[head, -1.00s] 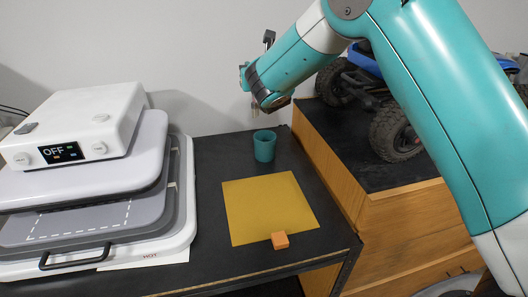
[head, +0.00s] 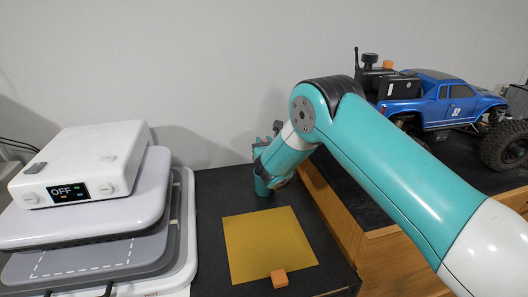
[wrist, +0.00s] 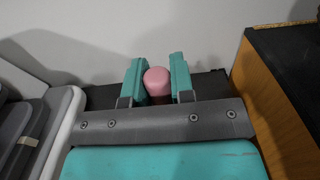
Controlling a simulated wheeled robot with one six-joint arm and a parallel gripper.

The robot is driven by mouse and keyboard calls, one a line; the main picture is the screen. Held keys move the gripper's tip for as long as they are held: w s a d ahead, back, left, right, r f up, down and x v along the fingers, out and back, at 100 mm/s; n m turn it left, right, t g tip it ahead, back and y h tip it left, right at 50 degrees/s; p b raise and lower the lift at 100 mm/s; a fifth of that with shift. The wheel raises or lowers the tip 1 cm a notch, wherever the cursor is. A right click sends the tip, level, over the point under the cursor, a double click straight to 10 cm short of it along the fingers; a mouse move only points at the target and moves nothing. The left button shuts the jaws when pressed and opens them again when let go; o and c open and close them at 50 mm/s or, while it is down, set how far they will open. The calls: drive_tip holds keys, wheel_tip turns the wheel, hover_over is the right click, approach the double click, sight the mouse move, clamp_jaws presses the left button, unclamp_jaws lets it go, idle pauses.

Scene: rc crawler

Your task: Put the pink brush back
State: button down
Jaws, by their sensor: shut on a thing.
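The pink brush shows in the wrist view as a rounded pink end (wrist: 157,79) between the two teal fingers of my gripper (wrist: 156,72). My gripper is shut on it.
A yellow mat (head: 268,245) with an orange cube (head: 279,278) at its front edge lies nearer. A white heat press (head: 85,170) stands left. A raised wooden cabinet (head: 385,255) with a blue RC truck (head: 440,100) stands right. The wall is close behind.

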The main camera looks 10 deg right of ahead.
drive_tip(key=shift+f+p, duration=0.35)
drive_tip(key=shift+f, duration=1.6)
drive_tip(key=c, duration=1)
unclamp_jaws()
